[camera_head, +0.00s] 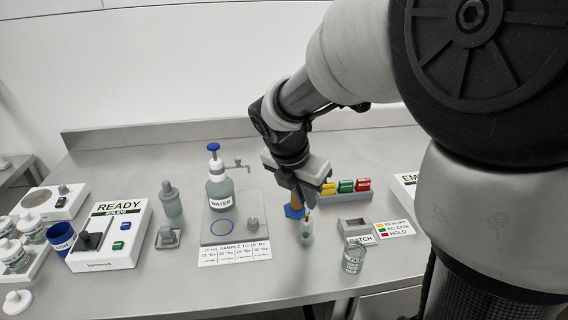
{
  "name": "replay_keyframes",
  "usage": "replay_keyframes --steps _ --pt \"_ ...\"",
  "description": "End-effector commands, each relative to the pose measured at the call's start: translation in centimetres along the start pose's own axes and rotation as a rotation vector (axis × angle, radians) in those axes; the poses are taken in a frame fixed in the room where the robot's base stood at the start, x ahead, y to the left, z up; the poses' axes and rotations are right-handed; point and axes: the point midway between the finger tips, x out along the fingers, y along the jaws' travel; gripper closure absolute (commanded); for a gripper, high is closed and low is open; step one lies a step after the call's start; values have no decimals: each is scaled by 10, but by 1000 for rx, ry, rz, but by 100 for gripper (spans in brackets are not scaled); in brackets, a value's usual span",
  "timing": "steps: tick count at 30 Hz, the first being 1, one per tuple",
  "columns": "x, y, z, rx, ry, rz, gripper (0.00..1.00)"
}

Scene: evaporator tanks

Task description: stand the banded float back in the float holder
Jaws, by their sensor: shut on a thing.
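My gripper (306,203) points down over the middle of the bench, shut on the upper stem of what looks like the banded float (306,232). The float has a thin stem and a pale grey-green lower body, and hangs roughly upright below the fingers. A blue six-sided base (293,212), which looks like the float holder, stands just behind and left of the float. My gripper and wrist hide most of the holder. The float appears beside the holder in the picture; I cannot tell its height above the bench.
A grey tray (353,226), a glass beaker (353,259) and a rack of coloured blocks (345,190) are to the right. The bench in front is clear.

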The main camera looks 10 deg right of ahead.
Motion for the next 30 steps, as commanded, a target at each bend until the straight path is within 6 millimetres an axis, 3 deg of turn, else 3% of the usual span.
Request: replay_keyframes --steps 11,12,15,25,30 --pt "2 0 -1 0 0 0 100" --pt "2 0 -1 0 0 0 85" --pt "2 0 -1 0 0 0 68" --pt "-1 0 0 0 0 1 68" --pt "-23 1 0 0 -2 4 68"
